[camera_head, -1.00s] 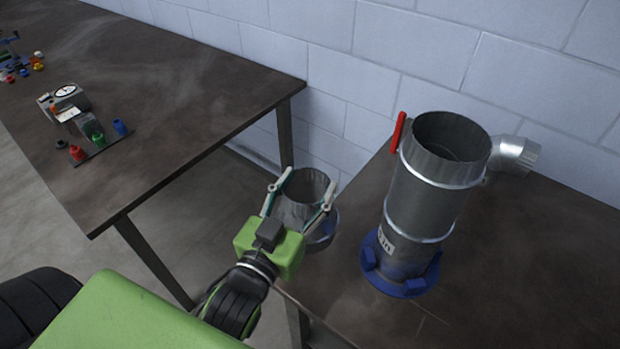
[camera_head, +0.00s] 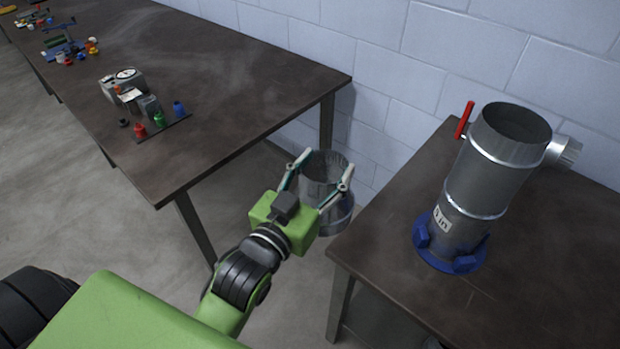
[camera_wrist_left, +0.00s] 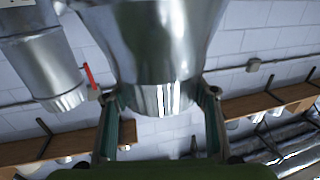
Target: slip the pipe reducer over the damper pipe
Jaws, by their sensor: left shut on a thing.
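The pipe reducer (camera_head: 322,179) is a grey metal tube held upright in my left gripper (camera_head: 319,180), whose fingers are shut on its two sides. In the left wrist view the shiny reducer (camera_wrist_left: 158,40) fills the upper middle, between the fingers (camera_wrist_left: 161,105). The damper pipe (camera_head: 490,165) is a tall metal pipe standing in a blue base (camera_head: 450,262) on the right table, with a red handle near its open top. The reducer is left of the damper pipe and apart from it, over the gap between the tables. My right gripper is not in view.
The right table (camera_head: 545,265) has its near left corner close to my left gripper. The left table (camera_head: 235,90) carries a gauge box (camera_head: 123,85) and small coloured parts. A side elbow (camera_head: 563,151) shows beside the damper pipe. A block wall stands behind.

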